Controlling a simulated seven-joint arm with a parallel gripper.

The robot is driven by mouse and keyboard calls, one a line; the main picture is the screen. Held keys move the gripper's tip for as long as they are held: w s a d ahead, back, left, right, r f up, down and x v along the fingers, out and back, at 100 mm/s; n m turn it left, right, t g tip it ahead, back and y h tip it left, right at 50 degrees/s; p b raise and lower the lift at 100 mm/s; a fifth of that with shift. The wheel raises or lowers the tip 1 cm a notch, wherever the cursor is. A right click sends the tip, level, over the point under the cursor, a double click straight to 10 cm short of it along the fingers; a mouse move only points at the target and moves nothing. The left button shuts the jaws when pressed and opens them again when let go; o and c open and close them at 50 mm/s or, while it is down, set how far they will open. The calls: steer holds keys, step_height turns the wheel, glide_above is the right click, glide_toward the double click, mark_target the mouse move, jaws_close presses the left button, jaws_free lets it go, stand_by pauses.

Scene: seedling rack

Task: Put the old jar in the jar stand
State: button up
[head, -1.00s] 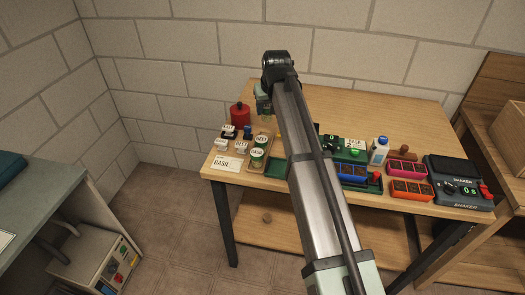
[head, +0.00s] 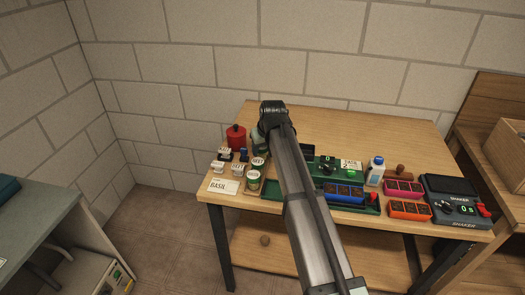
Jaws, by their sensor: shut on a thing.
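My gripper (head: 262,145) hangs at the table's left part, just above and behind the labelled jars. Its fingers are small and partly hidden by my own arm. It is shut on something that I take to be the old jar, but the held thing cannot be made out. Below it stand two larger jars with green on them, one at the back (head: 258,163) and one labelled BASIL in front (head: 254,182). They appear to stand on a brown wooden stand (head: 251,193), mostly covered. Smaller white-lidded jars (head: 217,166) stand to the left.
A red canister (head: 236,137) stands close left of my gripper. A BASIL card (head: 223,187) lies at the front left. Right of my arm are a green device (head: 325,172), a white bottle (head: 375,170), seed trays (head: 410,210) and a shaker (head: 459,211). The table's back is clear.

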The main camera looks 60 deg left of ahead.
steer(key=shift+f, duration=0.65)
steer(key=shift+f, duration=0.15)
steer(key=o, duration=1.1)
steer(key=v, duration=1.2)
